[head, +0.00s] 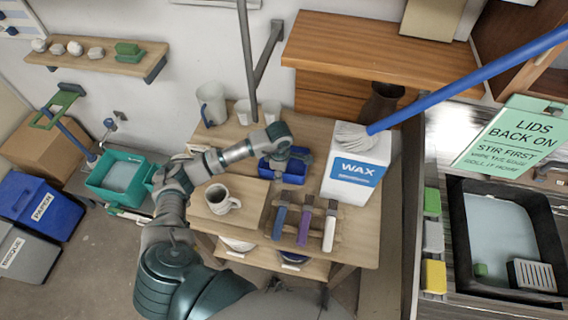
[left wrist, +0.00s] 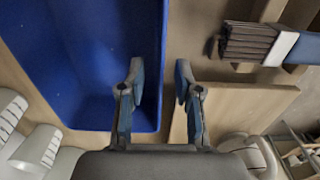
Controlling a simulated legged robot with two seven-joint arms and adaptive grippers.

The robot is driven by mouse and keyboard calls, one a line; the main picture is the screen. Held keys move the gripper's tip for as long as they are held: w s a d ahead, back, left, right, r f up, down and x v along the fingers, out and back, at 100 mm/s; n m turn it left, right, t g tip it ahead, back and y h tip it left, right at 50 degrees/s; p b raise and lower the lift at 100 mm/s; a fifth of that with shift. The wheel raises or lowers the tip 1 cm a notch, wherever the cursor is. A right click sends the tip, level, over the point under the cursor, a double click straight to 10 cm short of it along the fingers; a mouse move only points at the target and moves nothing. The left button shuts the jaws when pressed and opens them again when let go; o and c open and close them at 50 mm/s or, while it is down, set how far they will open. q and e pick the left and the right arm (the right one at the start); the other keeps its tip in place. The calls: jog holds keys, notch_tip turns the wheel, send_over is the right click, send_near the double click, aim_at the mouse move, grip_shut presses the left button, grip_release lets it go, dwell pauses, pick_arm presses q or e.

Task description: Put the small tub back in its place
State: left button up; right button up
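The small blue tub (head: 292,174) sits on the wooden table, left of the white wax bucket. It also fills the upper left of the left wrist view (left wrist: 75,45). My left gripper (head: 284,156) is over the tub, hiding part of it. In the left wrist view its two fingers (left wrist: 155,88) are spread, one over the tub's inside and one past its right wall, with the rim between them. They do not look closed on the rim. My right gripper is not in view.
The white wax bucket (head: 352,186) stands close right of the tub, a mop head on it. A mug (head: 222,200) is at the front left, a brush rack (head: 306,226) in front, and pale cups (head: 244,112) behind. A teal basin (head: 108,187) stands left.

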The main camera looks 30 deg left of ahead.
pick_arm(q)
notch_tip(320, 180, down, 2)
jog(key=shift+f, duration=0.15)
grip_shut()
notch_tip(320, 180, up, 10)
jog(key=shift+f+b, duration=0.1)
jog(key=shift+b, duration=0.5)
jog(key=shift+r, duration=0.2)
